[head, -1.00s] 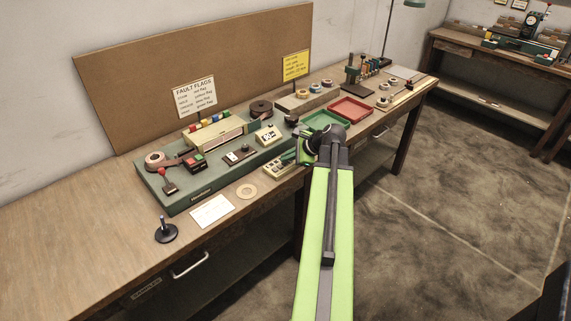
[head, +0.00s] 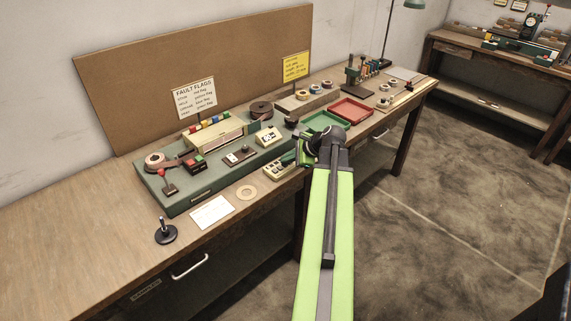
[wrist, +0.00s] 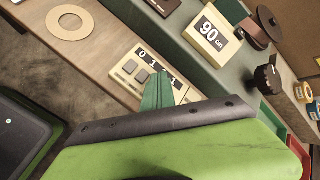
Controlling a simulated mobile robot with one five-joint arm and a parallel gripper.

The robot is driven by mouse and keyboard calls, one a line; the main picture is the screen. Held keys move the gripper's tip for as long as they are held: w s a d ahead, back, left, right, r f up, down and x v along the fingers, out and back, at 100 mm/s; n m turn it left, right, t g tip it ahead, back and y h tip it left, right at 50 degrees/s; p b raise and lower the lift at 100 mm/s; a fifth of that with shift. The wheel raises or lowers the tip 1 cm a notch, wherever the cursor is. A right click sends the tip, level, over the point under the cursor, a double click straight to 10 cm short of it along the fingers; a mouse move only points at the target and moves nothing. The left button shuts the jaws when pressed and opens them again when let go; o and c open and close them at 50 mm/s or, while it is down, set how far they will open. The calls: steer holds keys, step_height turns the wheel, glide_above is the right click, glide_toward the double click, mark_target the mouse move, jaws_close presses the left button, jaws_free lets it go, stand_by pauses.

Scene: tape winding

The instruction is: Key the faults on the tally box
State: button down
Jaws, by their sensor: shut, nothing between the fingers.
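The tally box (head: 275,172) is a small cream box at the front edge of the bench, with a counter window and several keys. In the wrist view the tally box (wrist: 130,75) shows dark digit windows that begin with 0; the other digits are hard to read. My gripper (head: 291,159) is over its right part. In the wrist view the green fingers of my gripper (wrist: 158,88) are together with nothing between them. They cover part of the key row, and I cannot tell whether they touch a key.
The green winder base (head: 178,205) lies behind the box, with a 90 cm display (wrist: 212,35) on it. A tan ring (head: 246,192) and white card (head: 211,212) lie left. Green (head: 318,122) and red (head: 368,113) trays stand right. A fault flags sign (head: 196,97) stands behind.

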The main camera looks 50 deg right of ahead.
mark_target(287, 165)
steer(key=shift+r+p, duration=0.35)
steer(key=shift+r, duration=0.25)
step_height(287, 165, up, 5)
steer(key=p, duration=0.5)
steer(key=shift+r, duration=0.15)
stand_by(0.3)
